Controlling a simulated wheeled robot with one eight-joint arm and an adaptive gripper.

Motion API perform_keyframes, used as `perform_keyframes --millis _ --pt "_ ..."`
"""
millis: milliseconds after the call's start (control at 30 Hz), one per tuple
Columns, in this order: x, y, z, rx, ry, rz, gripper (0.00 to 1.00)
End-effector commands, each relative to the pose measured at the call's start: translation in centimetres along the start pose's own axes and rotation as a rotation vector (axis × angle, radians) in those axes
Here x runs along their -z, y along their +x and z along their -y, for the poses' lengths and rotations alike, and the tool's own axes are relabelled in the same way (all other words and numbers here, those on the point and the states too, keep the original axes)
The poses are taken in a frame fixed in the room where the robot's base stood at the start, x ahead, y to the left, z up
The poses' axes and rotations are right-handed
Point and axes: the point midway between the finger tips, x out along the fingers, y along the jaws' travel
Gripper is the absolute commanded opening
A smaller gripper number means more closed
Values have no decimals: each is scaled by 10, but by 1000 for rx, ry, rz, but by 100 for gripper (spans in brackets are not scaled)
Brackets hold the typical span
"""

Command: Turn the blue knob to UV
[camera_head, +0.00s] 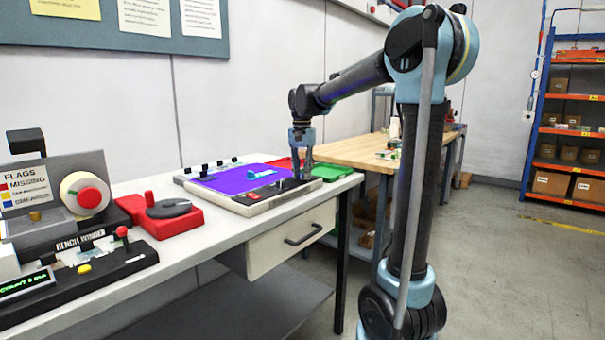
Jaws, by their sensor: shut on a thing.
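A flat panel (258,207) with a pale frame lies on the bench, and its surface (228,180) glows purple. My gripper (302,176) points down at the right end of this panel, beside a dark strip with a small red marking (267,192). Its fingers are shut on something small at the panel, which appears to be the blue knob. The knob itself is hidden by the fingers, so I cannot read its direction. The UV marking is too small to make out.
A green tray (333,172) and a red tray (283,162) sit close behind my gripper. To the left are a red base with a dark disc (168,208) and a bench winder (85,244). A wooden table (352,150) stands behind.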

Motion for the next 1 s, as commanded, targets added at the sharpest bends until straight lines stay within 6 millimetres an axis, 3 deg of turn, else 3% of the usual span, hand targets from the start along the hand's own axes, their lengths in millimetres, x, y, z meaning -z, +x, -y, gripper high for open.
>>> perform_keyframes --millis 167,200,300,733,1000 --pt "1 0 0 0 1 -2 0" --pt "1 0 0 0 1 -2 25" --pt "1 0 0 0 0 -1 44" --pt "0 -6 0 0 -1 0 44" --pt "0 -46 0 0 -1 0 44"
